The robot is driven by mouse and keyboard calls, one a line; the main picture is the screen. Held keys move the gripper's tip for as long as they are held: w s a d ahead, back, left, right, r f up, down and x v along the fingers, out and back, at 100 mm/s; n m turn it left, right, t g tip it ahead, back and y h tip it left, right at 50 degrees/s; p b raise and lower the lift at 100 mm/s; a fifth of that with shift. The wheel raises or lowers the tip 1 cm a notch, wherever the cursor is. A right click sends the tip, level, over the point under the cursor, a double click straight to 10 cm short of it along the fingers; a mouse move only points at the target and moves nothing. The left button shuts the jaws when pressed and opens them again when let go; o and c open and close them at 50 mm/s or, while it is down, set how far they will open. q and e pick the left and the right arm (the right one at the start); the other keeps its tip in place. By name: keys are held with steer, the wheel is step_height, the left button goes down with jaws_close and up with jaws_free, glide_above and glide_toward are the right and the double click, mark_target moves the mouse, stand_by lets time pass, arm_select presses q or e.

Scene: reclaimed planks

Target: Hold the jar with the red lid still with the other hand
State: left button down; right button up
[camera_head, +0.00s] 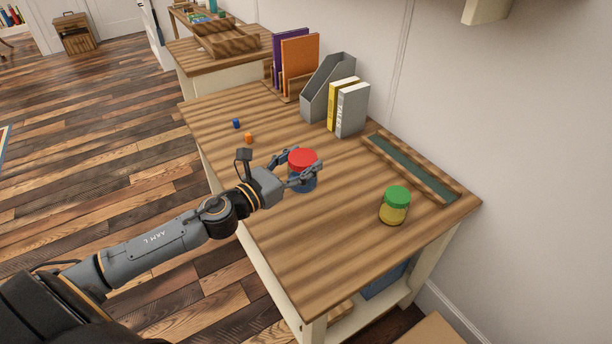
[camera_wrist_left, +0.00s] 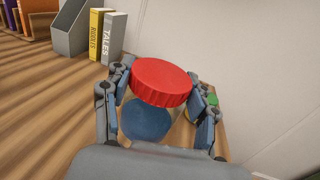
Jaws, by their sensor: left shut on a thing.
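The jar with the red lid (camera_head: 303,158) stands upright on the wooden table, with blue contents under the lid. It also shows in the left wrist view (camera_wrist_left: 161,82), where the red lid faces me. My left gripper (camera_head: 296,170) is shut on this jar, with one finger on each side of its body below the lid. The fingers hide part of the jar's sides. My right gripper is in neither view.
A green-lidded jar (camera_head: 395,206) stands to the right. A green-lined tray (camera_head: 411,168) lies by the wall. Books (camera_head: 346,106) and a grey file holder (camera_head: 327,86) stand at the back. The front of the tabletop is clear.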

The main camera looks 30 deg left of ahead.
arm_select(q)
steer(key=w+a+f+b, duration=0.1)
steer(key=w+f, duration=0.2)
steer(key=w+a+f, duration=0.1)
steer(key=w+f, duration=0.2)
steer(key=f, duration=0.1)
steer(key=w+a+f+b, duration=0.1)
steer(key=w+a+f, duration=0.1)
steer(key=w+f, duration=0.1)
steer(key=shift+w+f+b, duration=0.1)
steer(key=shift+f+b, duration=0.2)
steer(key=shift+f, duration=0.35)
steer(key=shift+f, duration=0.2)
steer(key=shift+c, duration=2)
jaws_free()
steer(key=shift+r, duration=0.15)
